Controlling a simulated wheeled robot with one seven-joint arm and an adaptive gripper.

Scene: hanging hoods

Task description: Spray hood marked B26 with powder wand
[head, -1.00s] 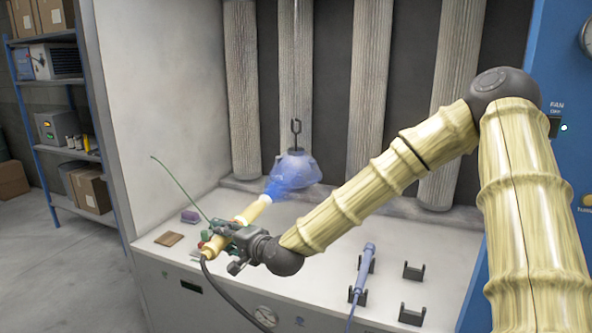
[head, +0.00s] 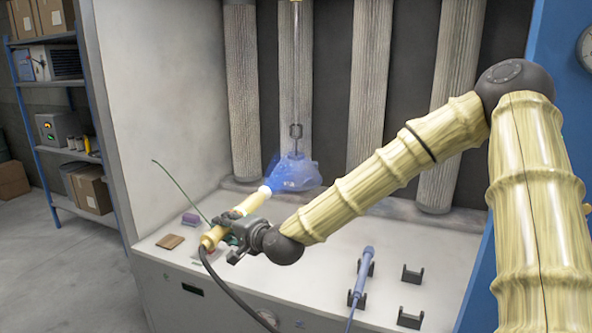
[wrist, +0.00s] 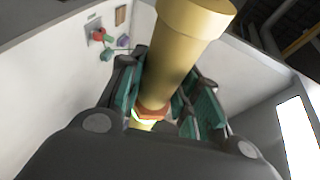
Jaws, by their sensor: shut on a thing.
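My gripper (head: 240,232) is shut on a pale yellow wand (head: 258,201); the wand also fills the middle of the wrist view (wrist: 180,65) between the green finger pads. A dark hose runs down from its rear end. The wand's tip points up and right, and a blue spray cloud (head: 274,170) leaves it. The spray meets a hood (head: 297,174), a blue-tinted dome hanging from a hook and rod inside the booth. Small marking shows on the hood, but I cannot read it clearly.
A blue wand (head: 362,275) lies in dark cradles on the booth floor, with empty cradles (head: 411,274) to its right. Pleated filter columns (head: 369,85) line the back wall.

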